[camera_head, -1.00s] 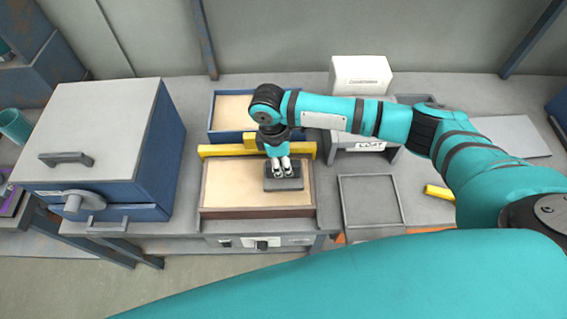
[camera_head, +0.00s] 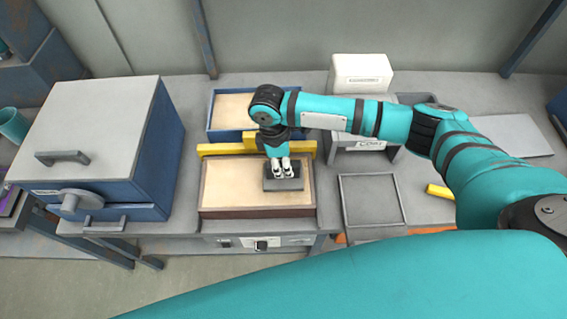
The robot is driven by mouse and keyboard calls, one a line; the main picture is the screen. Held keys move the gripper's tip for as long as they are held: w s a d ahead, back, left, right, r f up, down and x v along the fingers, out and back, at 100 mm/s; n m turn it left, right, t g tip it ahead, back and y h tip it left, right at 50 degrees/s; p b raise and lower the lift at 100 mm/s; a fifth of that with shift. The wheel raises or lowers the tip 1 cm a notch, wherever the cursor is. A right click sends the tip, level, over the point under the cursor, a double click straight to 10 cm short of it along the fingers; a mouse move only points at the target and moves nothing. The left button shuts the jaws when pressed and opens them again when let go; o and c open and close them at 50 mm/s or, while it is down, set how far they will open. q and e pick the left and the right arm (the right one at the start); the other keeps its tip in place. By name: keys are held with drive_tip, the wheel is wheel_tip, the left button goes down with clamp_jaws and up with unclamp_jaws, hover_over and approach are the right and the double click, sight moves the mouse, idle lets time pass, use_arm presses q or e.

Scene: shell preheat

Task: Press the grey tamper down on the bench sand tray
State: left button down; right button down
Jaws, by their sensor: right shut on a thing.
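The bench sand tray (camera_head: 257,213) is a brown-walled box of pale sand at the front of the bench. The grey tamper (camera_head: 283,185) is a dark flat block over the right part of its sand. My right gripper (camera_head: 282,170) points down from above and is shut on the tamper, covering its grip. The tamper looks level and at or very near the sand; I cannot tell whether it touches. The large teal arm part across the bottom is mine, and no left gripper shows.
A yellow bar (camera_head: 225,149) runs behind the sand tray. A blue-walled sand box (camera_head: 230,134) stands behind it. A blue and grey oven-like box (camera_head: 90,130) is at left. An empty grey tray (camera_head: 371,203) lies at right, with a white box (camera_head: 361,74) at the back.

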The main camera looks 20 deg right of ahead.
drive_tip(key=shift+f, duration=0.4)
idle(0.3)
drive_tip(key=shift+s+f, duration=0.1)
drive_tip(key=shift+f, duration=0.05)
idle(2.0)
drive_tip(key=shift+p, duration=0.3)
wheel_tip(320, 180, up, 7)
drive_tip(key=p, duration=0.8)
drive_tip(key=shift+a, duration=0.1)
